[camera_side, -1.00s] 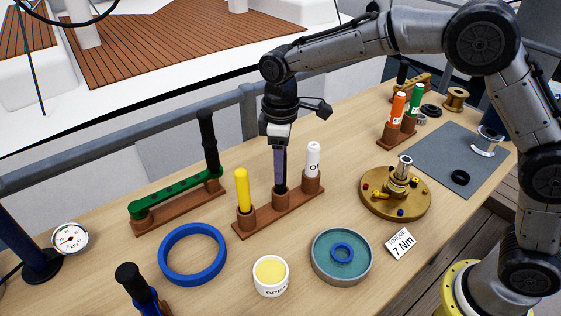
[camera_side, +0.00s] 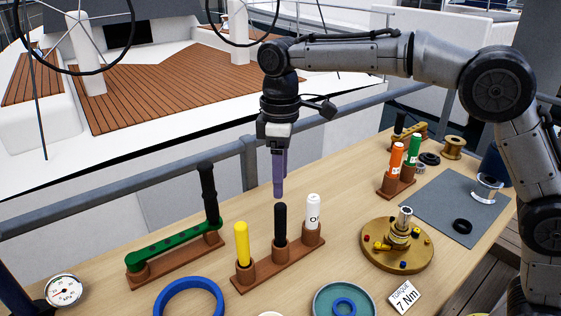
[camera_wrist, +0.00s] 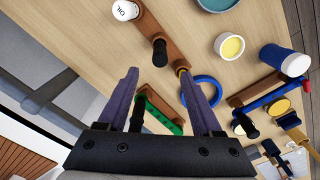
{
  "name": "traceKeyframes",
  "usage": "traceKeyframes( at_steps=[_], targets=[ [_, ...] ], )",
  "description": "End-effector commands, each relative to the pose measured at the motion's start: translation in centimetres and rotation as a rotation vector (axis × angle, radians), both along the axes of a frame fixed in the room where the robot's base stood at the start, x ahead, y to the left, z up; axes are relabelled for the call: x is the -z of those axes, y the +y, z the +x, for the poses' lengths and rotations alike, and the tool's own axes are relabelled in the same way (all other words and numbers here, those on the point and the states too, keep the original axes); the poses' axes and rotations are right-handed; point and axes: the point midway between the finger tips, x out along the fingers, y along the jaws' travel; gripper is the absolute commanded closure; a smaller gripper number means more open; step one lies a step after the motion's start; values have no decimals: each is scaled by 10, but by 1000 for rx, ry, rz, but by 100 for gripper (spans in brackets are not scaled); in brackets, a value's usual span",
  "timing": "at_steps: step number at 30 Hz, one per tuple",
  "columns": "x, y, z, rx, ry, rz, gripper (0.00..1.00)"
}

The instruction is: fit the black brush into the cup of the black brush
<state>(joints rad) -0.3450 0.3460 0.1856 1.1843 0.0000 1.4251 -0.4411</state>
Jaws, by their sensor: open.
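The black brush (camera_side: 280,222) stands upright in the middle cup (camera_side: 280,250) of a brown wooden rack, between a yellow marker (camera_side: 242,243) and a white one (camera_side: 313,210). The cup hides its lower end. My gripper (camera_side: 279,194) is just above the brush's top, pointing down, apart from it and empty. In the wrist view my gripper's two purple fingers (camera_wrist: 158,72) are spread with nothing between their tips. The black brush (camera_wrist: 160,50) shows beyond the fingertips there, with the rack (camera_wrist: 153,27) around its foot.
A green tool with a black upright handle (camera_side: 209,190) rests on a wooden stand to the left. A blue ring (camera_side: 160,300) and a teal dish (camera_side: 322,300) lie in front. A brass disc (camera_side: 370,250) and a rack with orange and green markers (camera_side: 397,160) are to the right.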

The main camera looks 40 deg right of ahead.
Motion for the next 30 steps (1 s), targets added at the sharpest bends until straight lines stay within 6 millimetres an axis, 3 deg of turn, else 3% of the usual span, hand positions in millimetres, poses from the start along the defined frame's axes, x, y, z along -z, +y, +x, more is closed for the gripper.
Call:
traceKeyframes(
  at_steps=[7,21,26,30],
  targets=[
    [-27,0,0,0,0,0,33],
    [-33,-5,1,10,-6,2,33],
    [-76,-30,-12,53,-84,28,33],
    [-110,-67,-54,116,-147,44,33]
  ],
)
